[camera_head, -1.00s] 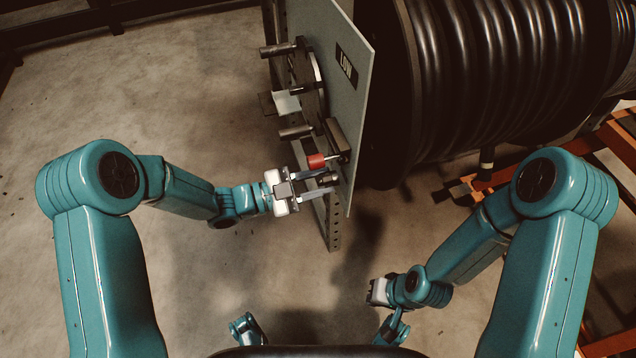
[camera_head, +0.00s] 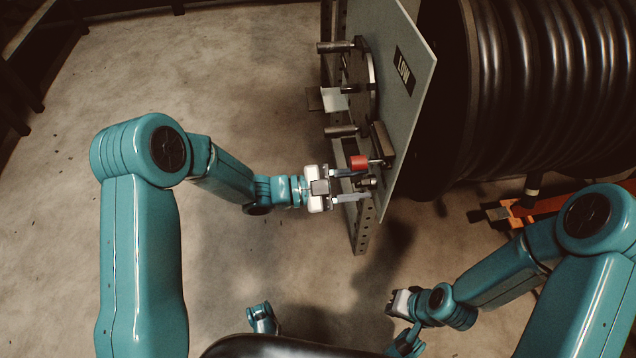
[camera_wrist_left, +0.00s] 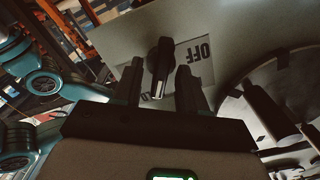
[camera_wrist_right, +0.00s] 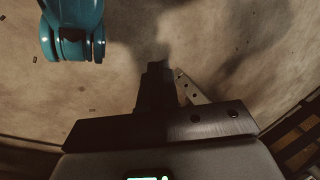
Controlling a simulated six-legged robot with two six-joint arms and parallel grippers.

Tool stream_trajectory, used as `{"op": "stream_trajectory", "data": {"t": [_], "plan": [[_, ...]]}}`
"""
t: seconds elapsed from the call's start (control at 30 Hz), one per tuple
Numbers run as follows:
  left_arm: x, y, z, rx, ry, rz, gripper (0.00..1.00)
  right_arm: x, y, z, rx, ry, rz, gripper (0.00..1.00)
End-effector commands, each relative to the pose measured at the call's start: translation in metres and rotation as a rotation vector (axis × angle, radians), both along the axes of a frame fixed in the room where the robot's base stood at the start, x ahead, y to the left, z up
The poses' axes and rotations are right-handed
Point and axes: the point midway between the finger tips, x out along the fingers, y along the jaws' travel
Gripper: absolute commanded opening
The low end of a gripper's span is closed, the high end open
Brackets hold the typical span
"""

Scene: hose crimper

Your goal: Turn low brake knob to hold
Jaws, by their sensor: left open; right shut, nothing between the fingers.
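The dark brake knob (camera_wrist_left: 161,65) stands out from a pale panel (camera_wrist_left: 115,40) in the left wrist view. A label reading OFF (camera_wrist_left: 203,52) is beside it. More lettering below is mostly hidden by my fingers. My left gripper (camera_wrist_left: 159,88) is open, with one finger on each side of the knob; I cannot tell whether either touches it. In the head view my left gripper (camera_head: 360,186) reaches the panel's lower edge, below a red-ended lever (camera_head: 359,162). My right gripper (camera_head: 398,303) is shut and empty over the floor.
A wheel with protruding handles (camera_head: 362,85) sits on the panel above my left gripper. A large reel of black hose (camera_head: 540,90) stands behind the panel. A perforated post (camera_head: 363,230) runs below. An orange frame (camera_head: 545,205) lies at right. Floor at left is clear.

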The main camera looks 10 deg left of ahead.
Motion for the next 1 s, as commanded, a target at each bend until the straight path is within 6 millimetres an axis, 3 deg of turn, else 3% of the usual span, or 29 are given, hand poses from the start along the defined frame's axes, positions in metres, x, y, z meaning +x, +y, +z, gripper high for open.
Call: {"op": "stream_trajectory", "data": {"t": [0.17,0.5,0.7,1.0], "plan": [[-0.005,0.019,0.003,-0.001,0.001,0.004,0.41,-0.004,0.001,0.008,0.002,0.012,0.001,0.00],[-0.032,0.103,0.003,0.001,0.001,0.006,0.41,-0.018,0.004,0.033,0.011,0.059,0.012,0.00],[-0.045,0.140,0.002,0.000,0.000,0.005,0.41,-0.020,0.006,0.040,0.012,0.061,0.019,0.00],[-0.051,0.156,0.000,0.001,0.000,0.001,0.41,-0.020,0.007,0.041,0.013,0.061,0.023,0.00]]}}
